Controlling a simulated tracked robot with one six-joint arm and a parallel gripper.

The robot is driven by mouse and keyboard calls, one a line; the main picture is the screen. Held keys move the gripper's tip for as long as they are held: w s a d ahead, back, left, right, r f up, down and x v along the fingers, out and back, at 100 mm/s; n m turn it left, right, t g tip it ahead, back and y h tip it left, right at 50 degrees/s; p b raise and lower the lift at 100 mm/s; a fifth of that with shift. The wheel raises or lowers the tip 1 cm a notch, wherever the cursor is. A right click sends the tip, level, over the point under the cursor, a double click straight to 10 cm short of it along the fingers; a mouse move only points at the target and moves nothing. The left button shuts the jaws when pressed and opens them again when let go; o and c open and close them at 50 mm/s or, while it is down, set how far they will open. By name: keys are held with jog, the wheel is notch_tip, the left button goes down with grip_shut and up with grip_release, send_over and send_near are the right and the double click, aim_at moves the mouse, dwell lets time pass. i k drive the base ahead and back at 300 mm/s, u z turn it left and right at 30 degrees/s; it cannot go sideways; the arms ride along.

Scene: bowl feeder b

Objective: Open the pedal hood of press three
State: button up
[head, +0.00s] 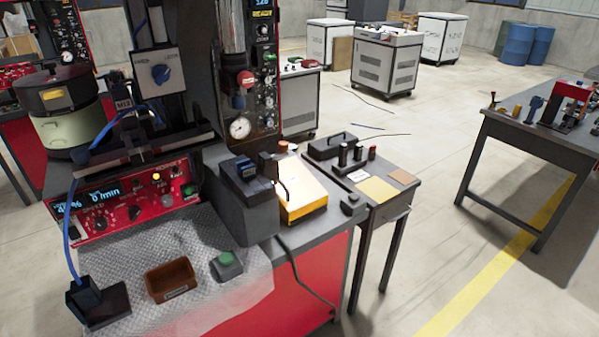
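My gripper is not in view. No label reading "press three" can be made out. A dark press-like machine with a pressure gauge (240,128) and a red knob (245,78) stands at the centre. A small red press (572,98) stands on the right table, partly cut off by the picture edge. No foot pedal or pedal hood can be clearly identified. A black block with a sloped top (243,185) and a lit yellow-white box (305,195) sit at the foot of the central machine.
A small side table (378,188) adjoins the bench. Floor is open between it and the right table (527,137). A cable (297,270) hangs over the bench.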

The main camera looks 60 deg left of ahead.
aim_at(300, 193)
jog(key=i, duration=1.15)
jog(key=u, duration=3.7)
